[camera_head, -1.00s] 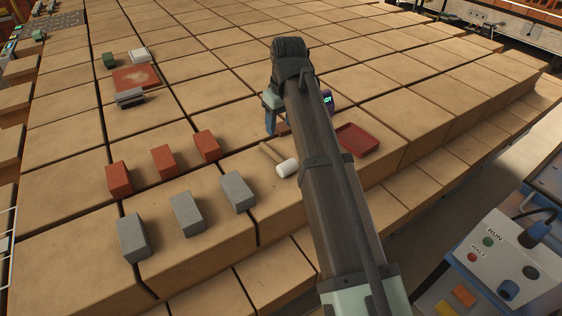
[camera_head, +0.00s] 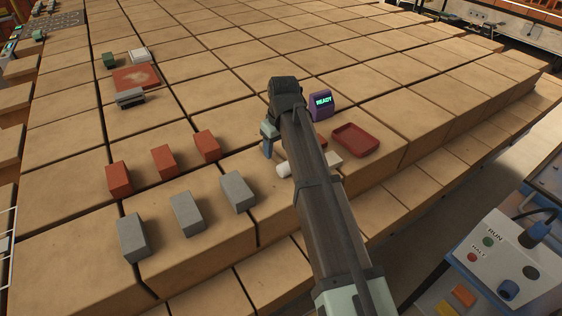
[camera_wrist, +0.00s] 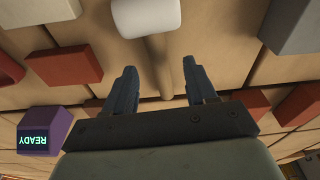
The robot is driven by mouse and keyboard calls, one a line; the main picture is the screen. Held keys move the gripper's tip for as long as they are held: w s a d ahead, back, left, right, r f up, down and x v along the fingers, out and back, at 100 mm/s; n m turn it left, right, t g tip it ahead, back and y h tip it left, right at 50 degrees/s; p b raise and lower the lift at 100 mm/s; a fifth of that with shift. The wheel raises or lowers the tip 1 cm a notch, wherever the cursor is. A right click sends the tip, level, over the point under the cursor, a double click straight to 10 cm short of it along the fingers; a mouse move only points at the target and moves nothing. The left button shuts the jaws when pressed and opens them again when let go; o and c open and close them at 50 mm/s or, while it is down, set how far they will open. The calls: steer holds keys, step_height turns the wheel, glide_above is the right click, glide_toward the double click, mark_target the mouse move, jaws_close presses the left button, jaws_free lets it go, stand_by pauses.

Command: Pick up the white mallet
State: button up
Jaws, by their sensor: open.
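The white mallet lies on the brick-like tan surface. In the head view, only its white head (camera_head: 284,169) shows, beside my arm; its handle is hidden. In the wrist view, the white head (camera_wrist: 146,18) is at the top and the light wooden handle (camera_wrist: 159,70) runs down from it. My gripper (camera_wrist: 158,68) is open, its two blue fingers on either side of the handle, with gaps visible at both sides. In the head view, my gripper (camera_head: 267,148) is low, just up-left of the mallet head. Its height above the surface is unclear.
A purple READY box (camera_head: 321,105), a red tray (camera_head: 356,140) and a cream block (camera_head: 333,160) are right of my arm. Red bricks (camera_head: 164,161) and grey bricks (camera_head: 187,214) stand to the left. The front step edge is near.

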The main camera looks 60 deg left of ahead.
mark_target(277, 155)
steer(key=f, duration=0.3)
steer(key=shift+a+f, duration=0.3)
steer(key=shift+f, duration=0.05)
steer(key=shift+w, duration=0.1)
jaws_close()
stand_by(0.3)
